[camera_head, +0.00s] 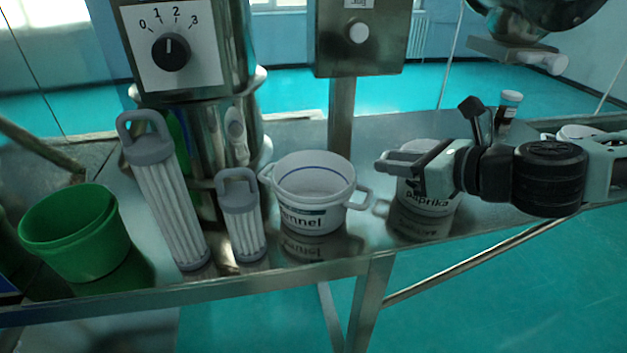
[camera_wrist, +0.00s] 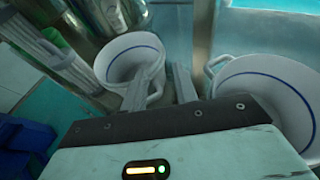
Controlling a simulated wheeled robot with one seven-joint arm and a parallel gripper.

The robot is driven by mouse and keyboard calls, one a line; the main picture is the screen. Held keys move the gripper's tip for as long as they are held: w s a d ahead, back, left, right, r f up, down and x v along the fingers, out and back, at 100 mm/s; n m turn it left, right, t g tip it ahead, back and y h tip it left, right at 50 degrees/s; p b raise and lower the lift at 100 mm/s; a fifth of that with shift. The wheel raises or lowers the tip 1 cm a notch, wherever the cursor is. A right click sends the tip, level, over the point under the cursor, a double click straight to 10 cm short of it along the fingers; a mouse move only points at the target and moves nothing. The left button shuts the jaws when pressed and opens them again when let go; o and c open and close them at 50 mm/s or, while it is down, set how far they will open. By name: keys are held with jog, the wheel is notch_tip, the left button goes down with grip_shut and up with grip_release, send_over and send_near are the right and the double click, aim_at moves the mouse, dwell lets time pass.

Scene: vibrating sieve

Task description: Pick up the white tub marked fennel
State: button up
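The white tub marked fennel (camera_head: 312,220) stands upright on the metal table, open-topped, with a blue line inside and a handle on each side. Its label is partly cut off. In the wrist view the fennel tub (camera_wrist: 117,65) is at upper left, and one finger overlaps its right side near the handle. My gripper (camera_head: 384,163) reaches in from the right, beside the tub's right handle and in front of the paprika tub. In the wrist view my gripper (camera_wrist: 168,76) has a gap between its fingers, with no object clearly clamped there.
A white tub marked paprika (camera_head: 432,203) stands right of the fennel tub, partly behind my gripper. Two grey ribbed cylinders with handles (camera_head: 168,205) (camera_head: 243,225) and a green bucket (camera_head: 75,245) stand left. A dial machine (camera_head: 185,55) and a metal post (camera_head: 341,115) are behind.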

aim_at(346, 162)
jog(key=shift+f+p+x, duration=0.1)
jog(key=shift+p+x, duration=0.8)
jog(key=shift+x, duration=1.85)
jog(key=shift+f+p+x, duration=0.15)
jog(key=shift+p+x, duration=0.75)
jog(key=shift+x, duration=1.85)
jog(key=shift+s, duration=0.2)
jog(key=shift+c, duration=0.3)
grip_shut()
